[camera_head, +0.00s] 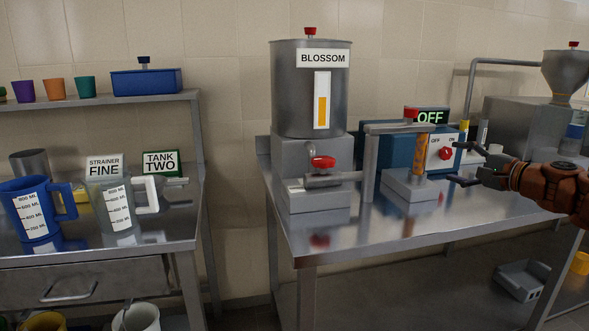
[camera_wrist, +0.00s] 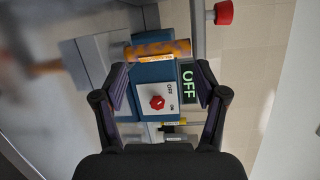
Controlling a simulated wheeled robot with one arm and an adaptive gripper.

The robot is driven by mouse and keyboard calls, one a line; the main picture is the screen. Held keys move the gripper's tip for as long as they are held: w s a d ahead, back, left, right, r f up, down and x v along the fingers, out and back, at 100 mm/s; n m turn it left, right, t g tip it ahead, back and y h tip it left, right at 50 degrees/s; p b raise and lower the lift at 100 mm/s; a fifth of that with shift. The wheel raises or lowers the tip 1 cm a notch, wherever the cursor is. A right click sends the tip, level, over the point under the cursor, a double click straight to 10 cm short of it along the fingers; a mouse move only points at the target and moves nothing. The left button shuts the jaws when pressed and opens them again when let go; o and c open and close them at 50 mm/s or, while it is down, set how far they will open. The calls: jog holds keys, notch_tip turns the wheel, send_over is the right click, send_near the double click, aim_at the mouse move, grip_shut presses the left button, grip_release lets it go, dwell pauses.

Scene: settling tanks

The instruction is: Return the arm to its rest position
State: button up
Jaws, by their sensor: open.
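My gripper (camera_head: 474,168) is open and empty, reaching in from the right side of the head view. It is above the steel table, to the right of the blue control box (camera_head: 455,138) with a red knob (camera_head: 446,153) and an OFF display (camera_head: 431,117). In the wrist view, my gripper's open fingers (camera_wrist: 160,92) frame the red knob (camera_wrist: 157,102) and its white plate. The OFF display (camera_wrist: 188,82) is by the right finger. I cannot tell whether a finger touches the box.
A BLOSSOM tank (camera_head: 290,95) with a red valve stands on the steel table (camera_head: 330,235). An orange-patterned column (camera_head: 407,155) stands left of my gripper. A hopper machine (camera_head: 520,115) is behind it. Jugs, including a blue jug (camera_head: 22,215), stand on the left bench.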

jog(key=s+a+r+n+g+y+p, duration=0.1)
jog(key=s+a+r+n+g+p, duration=0.2)
jog(key=a, duration=0.7)
jog(key=s+a+r+n+g+y+p, duration=0.2)
jog(key=s+a+r+n+p, duration=0.15)
jog(key=a, duration=0.55)
jog(key=s+a+n+g+h+p, duration=0.2)
jog(key=s+a+n+g+p, duration=0.25)
jog(key=s+a, duration=0.6)
jog(key=s+a+f+n+g+h+p, duration=0.1)
jog(key=s+f+g+h+p, duration=0.15)
jog(key=s, duration=0.35)
jog(key=s+a+f+n+g+h+p, duration=0.1)
jog(key=s+f+p, duration=0.1)
jog(key=s+p, duration=0.3)
jog(key=s+d+f+g+h+p, duration=0.1)
jog(key=s+d, duration=0.4)
jog(key=s, duration=0.5)
jog(key=s+d+f+g+h+p, duration=0.2)
jog(key=s+d+h+p, duration=0.2)
jog(key=s, duration=0.6)
jog(key=shift+s+d+f+n+g+h+p, duration=0.2)
jog(key=shift+d+f+n+g+h+p, duration=0.15)
jog(key=shift+d+p, duration=0.3)
jog(key=shift+a, duration=0.1)
